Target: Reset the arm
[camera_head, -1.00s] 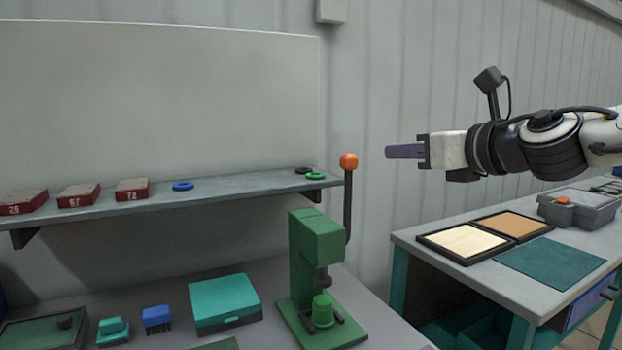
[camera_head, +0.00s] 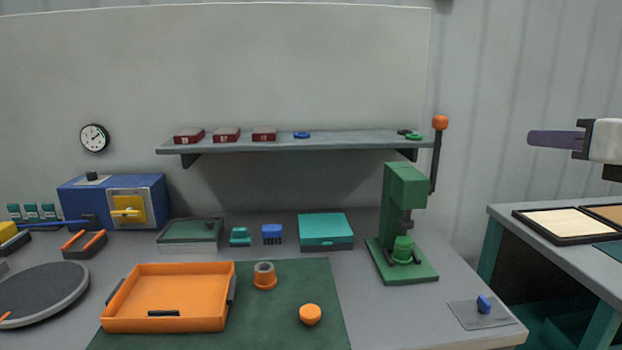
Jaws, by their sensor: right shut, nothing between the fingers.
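My right gripper (camera_head: 556,139) is at the right edge of the head view, pointing left. Its dark fingers are together with nothing between them. It hangs in free air above the side bench with the framed panels, to the right of the green press (camera_head: 405,188) and apart from it. Most of my right arm is cut off by the picture's edge. My left gripper is not in view.
An orange tray (camera_head: 168,293), an orange-based cup (camera_head: 264,276) and an orange knob (camera_head: 310,314) are on the main bench. A shelf (camera_head: 345,141) holds red boxes and rings. The press's orange-tipped lever (camera_head: 438,150) stands upright. A side bench (camera_head: 500,214) is at right.

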